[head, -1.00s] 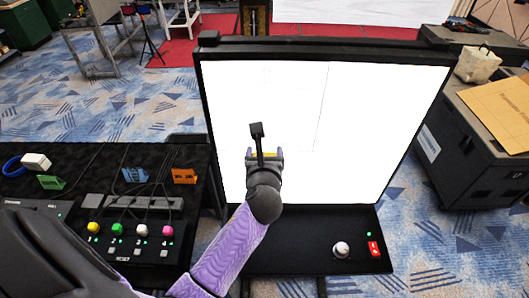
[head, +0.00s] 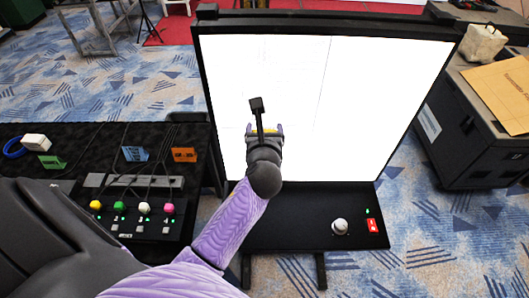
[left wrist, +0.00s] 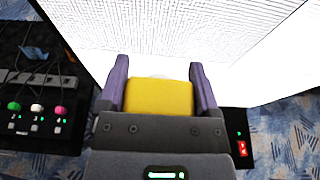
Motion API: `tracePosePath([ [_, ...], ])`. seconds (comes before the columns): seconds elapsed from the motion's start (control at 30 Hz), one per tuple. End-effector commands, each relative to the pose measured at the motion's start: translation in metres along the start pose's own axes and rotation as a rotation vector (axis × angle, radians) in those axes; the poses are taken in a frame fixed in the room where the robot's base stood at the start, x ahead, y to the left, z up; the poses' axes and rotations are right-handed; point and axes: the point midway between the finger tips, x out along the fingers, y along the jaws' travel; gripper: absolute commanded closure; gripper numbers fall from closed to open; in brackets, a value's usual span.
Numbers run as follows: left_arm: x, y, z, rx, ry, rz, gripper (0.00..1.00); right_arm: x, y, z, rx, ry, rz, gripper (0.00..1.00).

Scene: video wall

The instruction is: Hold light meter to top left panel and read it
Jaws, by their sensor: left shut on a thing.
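The video wall (head: 370,90) is a white lit screen in a black frame, with faint seam lines between its panels. My left gripper (head: 265,128) is in front of the screen's left part, left of the faint vertical seam. In the left wrist view my left gripper (left wrist: 160,85) is shut on a yellow block-shaped thing, the light meter (left wrist: 158,98). A pale rounded part shows at its far end, toward the screen. I cannot tell whether the meter touches the screen. Its readout is not visible. My right gripper is not in view.
A black shelf below the screen holds a white knob (head: 340,226) and a red switch (head: 373,226). At left, a black table (head: 75,150) carries a box with several coloured buttons and small coloured cards. A black case (head: 480,130) stands at right.

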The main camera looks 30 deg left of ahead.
Motion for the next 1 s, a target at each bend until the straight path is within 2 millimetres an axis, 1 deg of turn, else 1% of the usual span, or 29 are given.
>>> tracePosePath([
  [0.17,-0.003,0.000,0.000,0.000,0.000,-0.001,0.89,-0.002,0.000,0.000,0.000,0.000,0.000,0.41],
  [0.27,-0.021,0.000,-0.004,0.003,0.003,0.000,0.89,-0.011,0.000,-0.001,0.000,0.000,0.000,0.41],
  [0.3,-0.030,0.000,-0.006,0.001,0.004,-0.001,0.89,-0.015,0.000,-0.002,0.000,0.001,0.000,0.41],
  [0.43,-0.056,0.000,-0.015,0.000,0.004,-0.001,0.89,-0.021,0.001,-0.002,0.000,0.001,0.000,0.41],
  [0.7,-0.109,0.000,-0.034,0.001,0.003,-0.001,0.89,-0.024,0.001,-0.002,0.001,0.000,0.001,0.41],
  [0.8,-0.126,0.000,-0.040,0.001,0.003,-0.001,0.89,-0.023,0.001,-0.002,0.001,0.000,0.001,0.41],
  [0.9,-0.133,0.000,-0.041,0.000,0.000,0.000,0.89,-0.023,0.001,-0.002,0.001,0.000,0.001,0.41],
  [1.0,-0.135,0.000,-0.041,0.000,-0.001,0.000,0.89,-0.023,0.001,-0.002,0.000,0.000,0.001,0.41],
])
